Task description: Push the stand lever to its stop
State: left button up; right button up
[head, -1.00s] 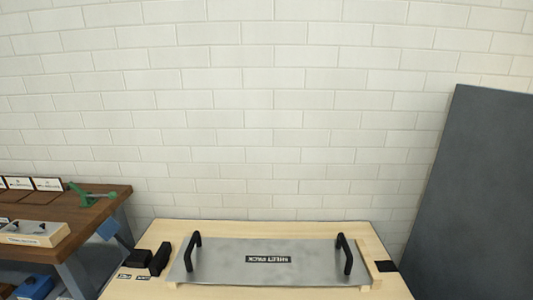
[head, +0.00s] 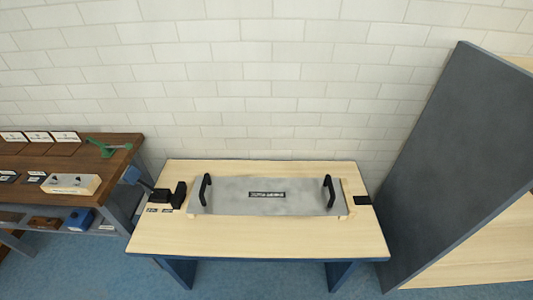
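A light wooden table (head: 260,235) stands in front of the wall. A grey metal plate (head: 230,206) with a small black label and two upright black handles (head: 206,192) (head: 329,190) lies on it. Black blocks (head: 179,194) stand left of the plate, with a dark bar (head: 145,184) reaching left from them. I cannot tell whether this is the stand lever. A green tool with an arm (head: 108,147) sits on the brown bench at left. Neither of my grippers is in view.
The brown bench (head: 120,152) at left holds a small wooden block with black knobs (head: 70,184) and several white cards. Its lower shelf holds a blue bin (head: 79,219). A tall dark grey panel (head: 455,165) leans at right. Blue floor (head: 255,278) is free in front.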

aim_at(132, 175)
jog(key=j, duration=0.5)
jog(key=j+z, duration=0.15)
jog(key=j, duration=0.35)
jog(key=k+j, duration=0.1)
jog(key=j, duration=0.45)
jog(key=j+z, duration=0.15)
jog(key=j, duration=0.35)
jog(key=k+j, duration=0.15)
jog(key=j, duration=0.35)
jog(key=j+z, duration=0.15)
jog(key=j, duration=0.35)
jog(key=k+j, duration=0.15)
jog(key=j, duration=0.35)
jog(key=z, duration=0.05)
